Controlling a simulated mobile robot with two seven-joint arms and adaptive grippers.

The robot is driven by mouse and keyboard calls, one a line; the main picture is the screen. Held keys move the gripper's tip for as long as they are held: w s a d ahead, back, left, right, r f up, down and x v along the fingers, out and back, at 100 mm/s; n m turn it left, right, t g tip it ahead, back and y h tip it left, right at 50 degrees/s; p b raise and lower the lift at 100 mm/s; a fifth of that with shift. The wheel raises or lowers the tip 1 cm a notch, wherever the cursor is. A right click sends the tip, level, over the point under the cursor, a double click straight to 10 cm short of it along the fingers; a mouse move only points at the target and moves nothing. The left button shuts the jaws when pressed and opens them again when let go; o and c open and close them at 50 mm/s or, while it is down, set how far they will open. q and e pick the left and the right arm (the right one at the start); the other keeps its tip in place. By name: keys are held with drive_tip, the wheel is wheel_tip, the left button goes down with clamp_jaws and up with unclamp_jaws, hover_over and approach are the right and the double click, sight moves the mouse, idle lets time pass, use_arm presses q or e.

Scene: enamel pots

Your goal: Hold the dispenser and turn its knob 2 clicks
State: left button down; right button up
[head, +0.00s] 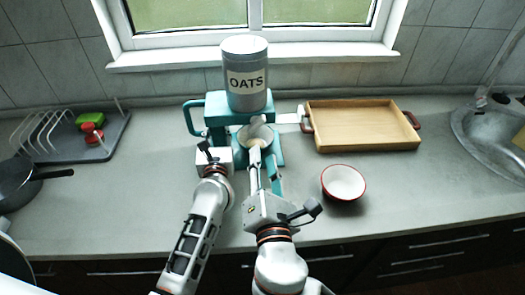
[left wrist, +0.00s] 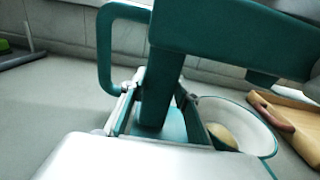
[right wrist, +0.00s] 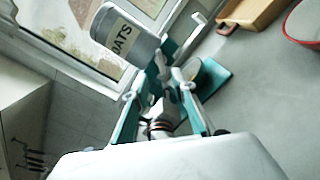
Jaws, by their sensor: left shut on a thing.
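The dispenser (head: 219,107) is a teal stand with a grey canister labelled OATS (head: 246,84) on top; it stands upright at the back of the counter. Its pale knob (head: 258,124) faces me below the canister. My left gripper (left wrist: 158,112) is shut on the teal upright of the stand, which also shows in the left wrist view (left wrist: 160,85). My right gripper (head: 265,160) is in front of the dispenser, its fingers apart, tips close to the knob; in the right wrist view (right wrist: 162,85) contact is unclear.
A bowl (left wrist: 262,138) with oats stands under the dispenser. A wooden tray (head: 362,126) lies to the right, with a red-rimmed white bowl (head: 343,181) in front. A dish rack (head: 62,138) and dark pan (head: 18,183) are at left, a sink (head: 490,135) at right.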

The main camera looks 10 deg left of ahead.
sight(258, 128)
drive_tip(key=o, duration=0.6)
drive_tip(key=shift+c, duration=0.2)
drive_tip(key=o, duration=0.4)
drive_tip(key=shift+n, duration=0.3)
wheel_tip(258, 128, down, 4)
drive_tip(key=w+d+n+y, duration=0.25)
drive_tip(key=n+y, duration=0.35)
drive_tip(key=n, duration=1.5)
drive_tip(key=x, duration=1.1)
drive_tip(key=shift+w+a+r, duration=0.1)
drive_tip(key=shift+r, duration=0.15)
drive_tip(key=c, duration=1.1)
